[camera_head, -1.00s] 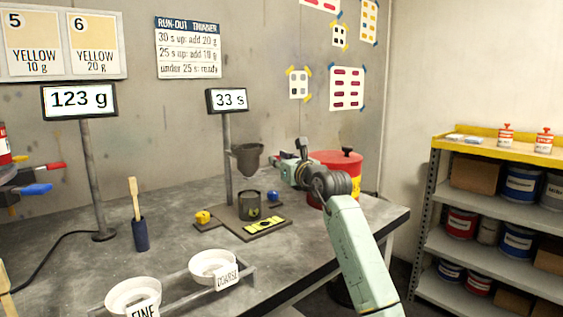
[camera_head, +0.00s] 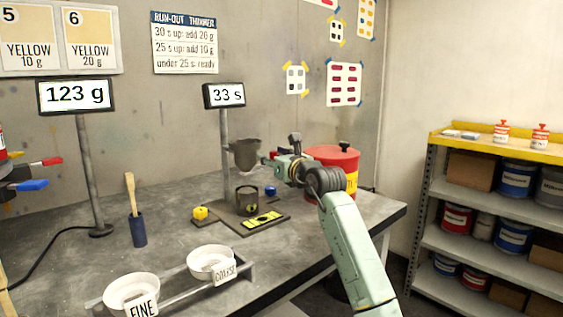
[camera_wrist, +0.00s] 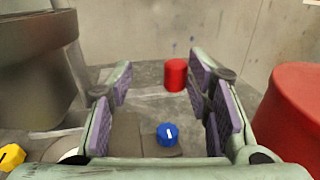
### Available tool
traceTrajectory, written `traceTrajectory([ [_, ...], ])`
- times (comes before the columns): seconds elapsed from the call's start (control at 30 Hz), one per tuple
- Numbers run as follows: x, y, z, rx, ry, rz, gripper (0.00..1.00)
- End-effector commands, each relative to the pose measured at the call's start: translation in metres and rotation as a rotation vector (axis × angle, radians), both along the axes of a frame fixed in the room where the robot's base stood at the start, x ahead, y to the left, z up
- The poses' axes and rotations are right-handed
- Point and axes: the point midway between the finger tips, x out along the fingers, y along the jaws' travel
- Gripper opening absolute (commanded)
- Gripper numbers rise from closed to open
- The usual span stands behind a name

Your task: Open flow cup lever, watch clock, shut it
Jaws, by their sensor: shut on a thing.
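The grey flow cup (camera_head: 245,153) hangs on its post above a dark catch cup (camera_head: 247,200). In the wrist view the flow cup (camera_wrist: 35,70) is large at the left, outside the fingers. My gripper (camera_head: 270,165) is close to the flow cup's right side. The lever is not clearly visible. The clock (camera_head: 224,95) reads 33 s. A blue knob (camera_head: 270,191) and a yellow knob (camera_head: 201,213) sit at the stand's base.
A large red can (camera_head: 336,158) stands close to my gripper's right. A scale display (camera_head: 76,96) reads 123 g. Two white strainers (camera_head: 131,290) are at the front. A shelf with cans (camera_head: 470,146) is at right.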

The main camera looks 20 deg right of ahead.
Motion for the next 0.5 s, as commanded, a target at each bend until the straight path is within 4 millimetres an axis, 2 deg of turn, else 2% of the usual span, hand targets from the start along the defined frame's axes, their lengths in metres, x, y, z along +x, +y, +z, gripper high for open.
traceTrajectory([
  [0.3,-0.065,-0.009,0.000,0.001,-0.002,-0.001,0.40],
  [0.5,-0.098,-0.013,0.000,0.002,0.000,-0.001,0.40],
])
